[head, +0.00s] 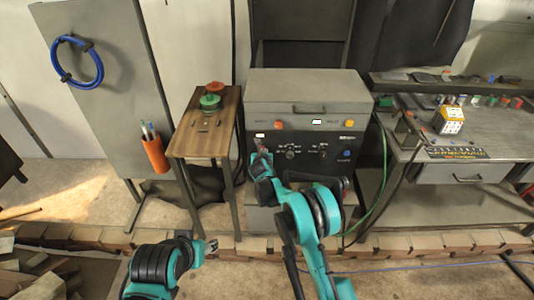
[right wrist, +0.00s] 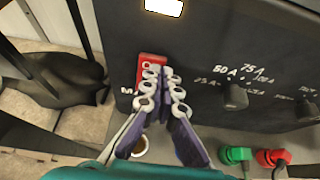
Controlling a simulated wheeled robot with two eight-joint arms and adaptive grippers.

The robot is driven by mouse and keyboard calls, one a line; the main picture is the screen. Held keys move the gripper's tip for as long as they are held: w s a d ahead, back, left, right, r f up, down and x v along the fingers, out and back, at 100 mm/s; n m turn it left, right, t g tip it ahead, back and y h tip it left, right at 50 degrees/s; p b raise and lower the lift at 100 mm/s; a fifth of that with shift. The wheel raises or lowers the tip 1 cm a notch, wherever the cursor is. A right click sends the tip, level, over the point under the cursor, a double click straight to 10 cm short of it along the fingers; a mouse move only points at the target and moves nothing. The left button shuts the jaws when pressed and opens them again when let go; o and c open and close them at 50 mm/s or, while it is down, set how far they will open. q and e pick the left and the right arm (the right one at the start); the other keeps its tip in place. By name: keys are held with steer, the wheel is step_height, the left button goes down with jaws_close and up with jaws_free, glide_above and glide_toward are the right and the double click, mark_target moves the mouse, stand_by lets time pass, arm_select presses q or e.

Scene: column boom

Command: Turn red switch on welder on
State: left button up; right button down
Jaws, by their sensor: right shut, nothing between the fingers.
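The welder (head: 310,92) is a grey box with a dark front panel, standing in the middle of the head view. Its red switch (right wrist: 151,60) is at the left side of the panel in the right wrist view; my fingers cover its lower right part. My right gripper (right wrist: 159,76) is shut and empty, its fingertips at the switch; I cannot tell whether they press on it. In the head view my right gripper (head: 259,151) is at the panel's left edge and hides the switch. My left gripper (head: 211,246) is low, well away from the welder; its jaw is too small to read.
A dial (right wrist: 234,96) is right of the switch. Green (right wrist: 235,155) and red (right wrist: 268,158) plugs sit below it. A wooden side table (head: 203,140) stands left of the welder, a grey workbench (head: 455,172) right. A low brick edge (head: 400,243) crosses the front.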

arm_select(q)
steer(key=shift+a+r+p, duration=0.15)
steer(key=shift+a+p, duration=0.15)
steer(key=shift+a, duration=0.25)
arm_select(e)
steer(key=shift+a+r, duration=0.6)
steer(key=shift+r, duration=0.25)
steer(key=shift+s, duration=0.1)
